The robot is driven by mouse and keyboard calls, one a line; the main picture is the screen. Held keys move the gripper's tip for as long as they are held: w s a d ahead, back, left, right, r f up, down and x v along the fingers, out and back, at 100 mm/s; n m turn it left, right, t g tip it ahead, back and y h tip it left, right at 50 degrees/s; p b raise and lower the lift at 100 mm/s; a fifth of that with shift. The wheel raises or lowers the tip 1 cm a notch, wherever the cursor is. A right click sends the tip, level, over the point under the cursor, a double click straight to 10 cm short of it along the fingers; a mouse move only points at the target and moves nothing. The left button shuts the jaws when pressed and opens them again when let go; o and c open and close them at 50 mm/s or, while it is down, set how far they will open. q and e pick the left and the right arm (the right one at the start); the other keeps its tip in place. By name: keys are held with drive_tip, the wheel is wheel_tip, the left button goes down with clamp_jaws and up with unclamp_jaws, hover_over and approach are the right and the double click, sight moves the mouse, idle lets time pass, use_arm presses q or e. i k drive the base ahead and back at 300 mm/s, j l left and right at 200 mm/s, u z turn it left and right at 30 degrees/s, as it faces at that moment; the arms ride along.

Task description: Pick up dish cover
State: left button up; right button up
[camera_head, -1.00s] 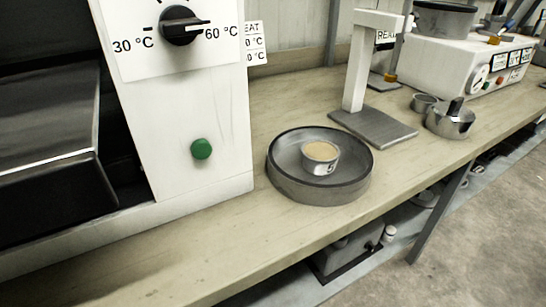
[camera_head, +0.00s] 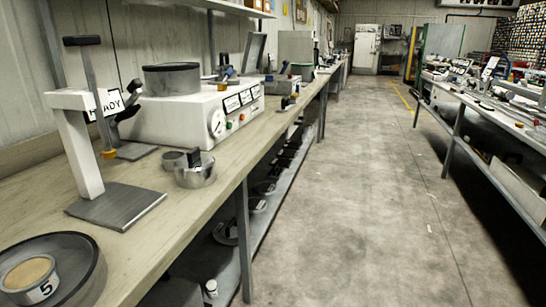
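A round metal piece with a black upright knob (camera_head: 195,173) stands on the left bench in the head view; it looks like the dish cover. A small round metal dish (camera_head: 172,160) is just behind and left of it. A small metal dish marked 5 (camera_head: 30,279), filled with tan material, sits inside a wide grey round pan (camera_head: 92,268) at the lower left, partly cut off by the frame edge. Neither of my grippers is in view.
A white stand with a flat grey base (camera_head: 115,206) is between the pan and the knobbed piece. A white machine with a dial (camera_head: 190,115) is behind them on the bench (camera_head: 145,245). A wide concrete aisle (camera_head: 350,190) is clear, with another bench (camera_head: 500,120) at right.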

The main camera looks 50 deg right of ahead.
sight(195, 169)
drive_tip(key=l+z, duration=0.7)
